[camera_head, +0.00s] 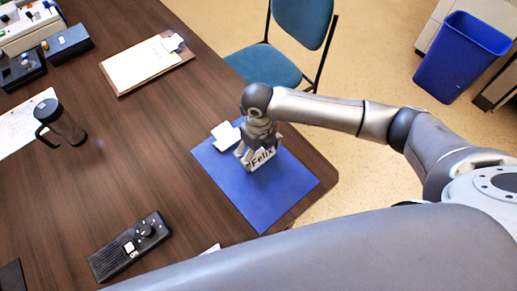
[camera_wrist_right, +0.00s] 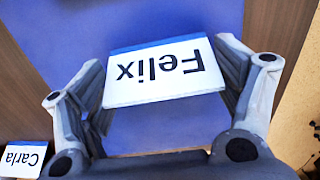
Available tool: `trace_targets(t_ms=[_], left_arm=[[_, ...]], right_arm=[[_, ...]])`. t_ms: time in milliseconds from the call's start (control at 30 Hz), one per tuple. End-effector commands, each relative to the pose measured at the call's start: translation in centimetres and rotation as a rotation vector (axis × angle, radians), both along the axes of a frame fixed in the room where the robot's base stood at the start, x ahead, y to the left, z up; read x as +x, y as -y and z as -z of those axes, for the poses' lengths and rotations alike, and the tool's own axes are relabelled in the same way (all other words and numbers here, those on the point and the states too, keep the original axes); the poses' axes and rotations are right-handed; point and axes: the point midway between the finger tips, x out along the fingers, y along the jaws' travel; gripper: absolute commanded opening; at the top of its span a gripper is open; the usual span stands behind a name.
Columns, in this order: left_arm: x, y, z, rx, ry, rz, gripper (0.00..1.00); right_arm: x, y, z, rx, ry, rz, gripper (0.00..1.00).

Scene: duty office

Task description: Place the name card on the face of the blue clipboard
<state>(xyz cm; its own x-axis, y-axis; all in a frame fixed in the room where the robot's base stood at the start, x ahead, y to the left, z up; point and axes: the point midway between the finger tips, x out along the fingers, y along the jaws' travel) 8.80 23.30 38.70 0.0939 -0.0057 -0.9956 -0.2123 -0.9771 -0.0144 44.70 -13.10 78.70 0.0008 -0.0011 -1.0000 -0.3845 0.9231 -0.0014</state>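The blue clipboard (camera_head: 237,185) lies on the brown table near its right edge, with a pale clip (camera_head: 226,134) at its far-left end. The white name card (camera_head: 263,157), lettered "Felix", is over the clipboard's face. It also shows in the right wrist view (camera_wrist_right: 160,72), with a blue strip along its top edge. My right gripper (camera_head: 257,152) reaches down over the clipboard, its fingers against the card's two side ends. I cannot tell whether the card touches the board. My left gripper is not in view.
A second card, "Carla" (camera_wrist_right: 22,158), lies beside the clipboard. A black desk device (camera_head: 130,246), a dark mug (camera_head: 61,124) and a brown clipboard with paper (camera_head: 142,65) are on the table. A blue chair (camera_head: 268,66) and blue bin (camera_head: 460,56) stand beyond.

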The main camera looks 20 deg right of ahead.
Motion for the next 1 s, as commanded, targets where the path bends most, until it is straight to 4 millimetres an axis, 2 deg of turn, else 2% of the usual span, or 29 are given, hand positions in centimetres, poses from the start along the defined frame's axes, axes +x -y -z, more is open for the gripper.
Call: trace_targets(t_ms=[100, 567, 667, 1000], left_arm=[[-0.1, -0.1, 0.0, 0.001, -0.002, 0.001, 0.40], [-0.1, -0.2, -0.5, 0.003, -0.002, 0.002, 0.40], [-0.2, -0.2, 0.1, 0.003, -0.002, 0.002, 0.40], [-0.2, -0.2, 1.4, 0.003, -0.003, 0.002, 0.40]], right_arm=[[0.0, 0.0, -0.1, 0.000, 0.000, 0.000, 1.00], [0.0, 0.0, -0.7, 0.000, 0.001, 0.000, 1.00], [0.2, -0.1, -2.0, 0.002, 0.006, -0.001, 1.00], [0.1, 0.0, -9.3, 0.001, 0.005, -0.001, 1.00]])
